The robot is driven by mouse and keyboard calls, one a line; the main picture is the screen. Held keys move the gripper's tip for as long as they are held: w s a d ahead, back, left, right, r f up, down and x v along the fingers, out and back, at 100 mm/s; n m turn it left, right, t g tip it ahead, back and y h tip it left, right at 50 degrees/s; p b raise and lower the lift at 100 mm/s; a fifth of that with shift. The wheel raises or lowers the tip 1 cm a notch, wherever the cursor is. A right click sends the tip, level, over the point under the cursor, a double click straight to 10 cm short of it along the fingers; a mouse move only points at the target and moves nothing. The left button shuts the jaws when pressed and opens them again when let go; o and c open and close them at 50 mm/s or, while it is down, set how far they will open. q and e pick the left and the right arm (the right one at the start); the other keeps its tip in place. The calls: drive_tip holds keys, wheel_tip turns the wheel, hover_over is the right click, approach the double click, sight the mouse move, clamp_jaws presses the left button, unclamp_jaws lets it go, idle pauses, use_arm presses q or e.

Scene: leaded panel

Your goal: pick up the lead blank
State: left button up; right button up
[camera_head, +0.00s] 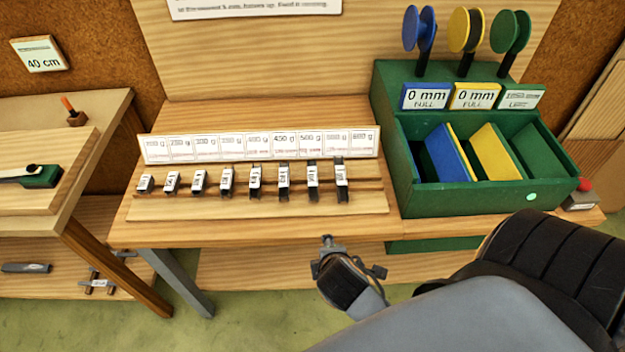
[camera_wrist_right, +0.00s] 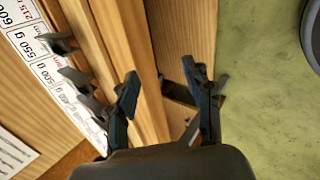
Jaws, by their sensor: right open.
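Several dark lead blanks with white labels stand in a row in a slotted wooden rack (camera_head: 290,203) on the bench. They grow taller from left to right; the rightmost blank (camera_head: 341,180) is the tallest. A strip of weight labels (camera_head: 262,146) stands behind them. Which blank is meant cannot be told. My right gripper (camera_head: 347,262) is in front of the bench's front edge, apart from the blanks. In the right wrist view the gripper (camera_wrist_right: 160,88) is open and empty, with some blanks (camera_wrist_right: 80,80) to its left. My left gripper is not in view.
A green box (camera_head: 405,185) with blue, yellow and green panels and spools stands right of the rack. A red-knobbed object (camera_head: 582,197) is at the bench's right end. Another bench (camera_head: 50,140) stands at left. The space in front of the rack is open.

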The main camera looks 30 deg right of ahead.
sight(313, 178)
drive_tip(key=w+r+n+t+h, duration=0.1)
drive_tip(key=w+r+n, duration=0.1)
drive_tip(key=n, duration=0.3)
drive_tip(key=w+r+n+t+h, duration=0.1)
drive_tip(key=w+r+n+t, duration=0.1)
drive_tip(key=r+n, duration=0.1)
drive_tip(key=w+d+r+n+t+h, duration=0.1)
drive_tip(key=w+r+n, duration=0.1)
drive_tip(key=n, duration=0.4)
drive_tip(key=shift+w+r+n+t, duration=0.3)
drive_tip(key=shift+w+r+t, duration=0.1)
drive_tip(key=shift+w, duration=0.15)
drive_tip(key=shift+w+a+r+n+h, duration=0.2)
drive_tip(key=shift+n+h, duration=0.1)
drive_tip(key=shift+n, duration=0.2)
drive_tip(key=shift+w+d+r+n, duration=0.1)
drive_tip(key=shift+w+d+n, duration=0.05)
drive_tip(key=shift+w+n, duration=0.15)
drive_tip(key=shift+t, duration=0.3)
drive_tip(key=x, duration=0.8)
drive_tip(key=shift+p+x, duration=0.5)
drive_tip(key=shift+x, duration=2.2)
drive_tip(key=shift+s+d, duration=0.15)
drive_tip(key=shift+c, duration=0.2)
